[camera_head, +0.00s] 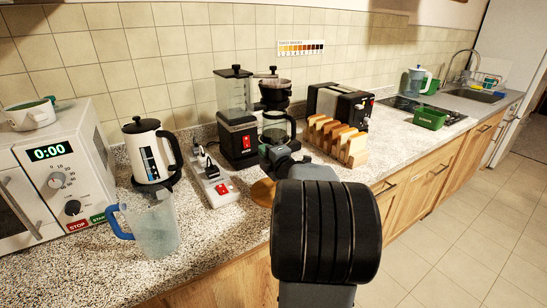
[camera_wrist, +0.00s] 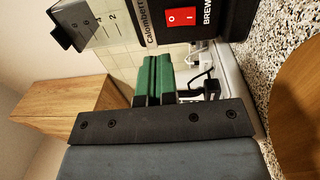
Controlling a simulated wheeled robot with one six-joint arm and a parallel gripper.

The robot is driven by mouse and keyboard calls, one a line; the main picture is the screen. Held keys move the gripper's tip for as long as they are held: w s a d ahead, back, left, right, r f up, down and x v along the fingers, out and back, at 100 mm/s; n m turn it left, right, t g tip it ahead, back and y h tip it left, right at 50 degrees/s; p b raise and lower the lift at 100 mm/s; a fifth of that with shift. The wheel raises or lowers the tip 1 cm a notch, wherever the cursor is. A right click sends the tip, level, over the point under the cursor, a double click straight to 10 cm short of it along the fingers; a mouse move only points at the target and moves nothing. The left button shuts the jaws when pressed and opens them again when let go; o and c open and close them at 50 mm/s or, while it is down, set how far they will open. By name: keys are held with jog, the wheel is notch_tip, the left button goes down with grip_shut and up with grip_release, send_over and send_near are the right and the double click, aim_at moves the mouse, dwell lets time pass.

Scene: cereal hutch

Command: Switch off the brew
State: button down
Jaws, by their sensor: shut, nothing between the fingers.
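The coffee maker (camera_head: 238,135) stands against the tiled wall, with a clear tank, black base and glass carafe. Its red rocker switch (camera_head: 246,142) is on the base front. In the wrist view the switch (camera_wrist: 181,17) shows O and I beside the word BREW; I cannot tell which side is pressed. My gripper (camera_head: 279,158) is in front of the coffee maker, to the right of the switch in the head view. In the wrist view its green fingers (camera_wrist: 153,75) are together and empty, apart from the switch in the picture.
A white power strip (camera_head: 211,181) with plugs and another red switch lies left of my gripper. A kettle (camera_head: 149,152), clear jug (camera_head: 155,228) and microwave (camera_head: 58,165) stand further left. A toast rack (camera_head: 356,151) and toaster (camera_head: 340,103) stand right. A round wooden piece (camera_head: 262,192) is under my gripper.

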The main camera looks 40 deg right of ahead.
jog(key=shift+s+a+r, duration=0.15)
jog(key=shift+s+a, duration=0.05)
jog(key=shift+s, duration=0.8)
jog(key=shift+s+a+r, duration=0.1)
jog(key=shift+s+a, duration=0.1)
jog(key=shift+s, duration=0.8)
jog(key=w+a+r+m+g+h+p, duration=0.2)
jog(key=a+m+g+p, duration=0.25)
jog(key=m, duration=0.25)
jog(key=s+a+f+m+g+y+p, duration=0.1)
jog(key=s+a+m+g+p, duration=0.1)
jog(key=a, duration=0.5)
jog(key=s+a+f+m+g+y+p, duration=0.1)
jog(key=s+a+m+g+y+p, duration=0.1)
jog(key=s+a+m+g, duration=0.2)
jog(key=s+a+f+m+g+y+p, duration=0.1)
jog(key=s+a+m+g+y+p, duration=0.1)
jog(key=s+a+g, duration=0.2)
jog(key=s+a, duration=0.3)
jog(key=a, duration=0.4)
jog(key=shift+s+a+f+m, duration=0.2)
jog(key=shift+s+f+m, duration=0.1)
jog(key=shift+f+m, duration=0.1)
